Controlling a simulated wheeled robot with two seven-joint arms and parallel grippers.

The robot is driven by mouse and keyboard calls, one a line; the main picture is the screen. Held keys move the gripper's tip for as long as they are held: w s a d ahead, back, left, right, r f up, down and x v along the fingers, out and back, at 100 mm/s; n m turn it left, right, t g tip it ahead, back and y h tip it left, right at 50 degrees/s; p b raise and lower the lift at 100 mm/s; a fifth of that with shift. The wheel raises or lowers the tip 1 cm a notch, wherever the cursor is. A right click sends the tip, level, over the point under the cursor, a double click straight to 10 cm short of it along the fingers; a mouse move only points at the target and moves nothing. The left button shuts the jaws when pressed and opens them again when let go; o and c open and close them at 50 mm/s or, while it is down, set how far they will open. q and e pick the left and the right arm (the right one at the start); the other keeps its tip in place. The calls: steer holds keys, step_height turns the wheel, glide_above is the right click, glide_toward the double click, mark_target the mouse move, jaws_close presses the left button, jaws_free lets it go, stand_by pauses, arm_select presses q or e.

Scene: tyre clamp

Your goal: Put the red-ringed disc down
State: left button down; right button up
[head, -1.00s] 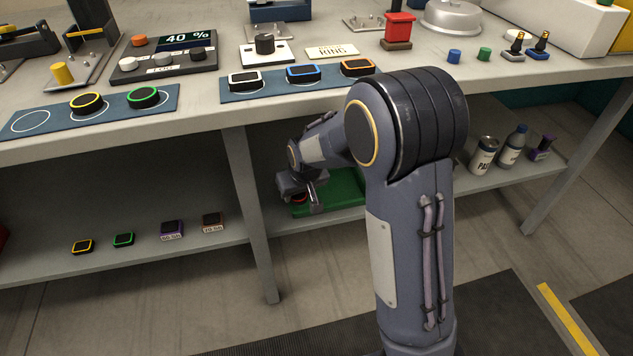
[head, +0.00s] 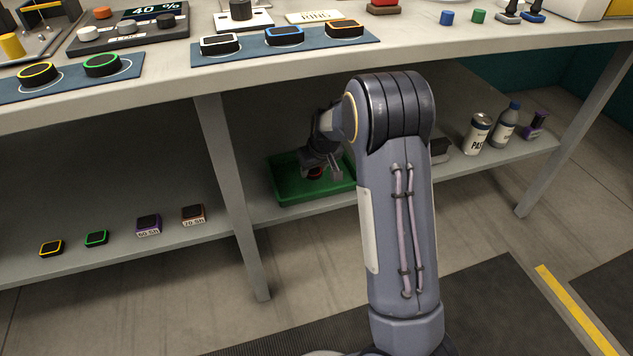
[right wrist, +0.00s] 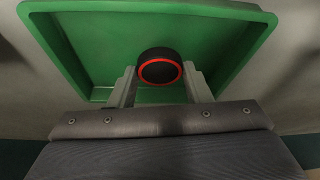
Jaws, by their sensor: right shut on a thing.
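The red-ringed disc (right wrist: 160,67) is black with a red ring on its face. My right gripper (right wrist: 160,84) is shut on it, one finger at each side, in the right wrist view. The disc is over the inside of the green tray (right wrist: 262,18); I cannot tell whether it touches the floor of the tray. In the head view my right gripper (head: 322,172) is at the green tray (head: 290,196) on the lower shelf, and only a bit of the red ring (head: 316,172) shows. My left gripper is not in view.
On the lower shelf, several small ringed blocks (head: 97,238) stand to the left, and a can (head: 477,134) and a bottle (head: 504,124) to the right. The bench top (head: 420,48) overhangs the tray. A table leg (head: 232,190) stands left of the tray.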

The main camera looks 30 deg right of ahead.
mark_target(318, 173)
steer(key=shift+d+f, duration=0.15)
steer(key=shift+f, duration=0.05)
steer(key=shift+w+d+f+b, duration=0.15)
steer(key=shift+f+b, duration=0.35)
steer(key=shift+f, duration=0.45)
steer(key=shift+w+d+f+b, duration=0.1)
steer(key=shift+f+b, duration=0.35)
steer(key=shift+f, duration=0.45)
steer(key=shift+s, duration=0.1)
steer(key=shift+f, duration=0.2)
steer(key=o, duration=1)
steer(key=shift+r, duration=0.1)
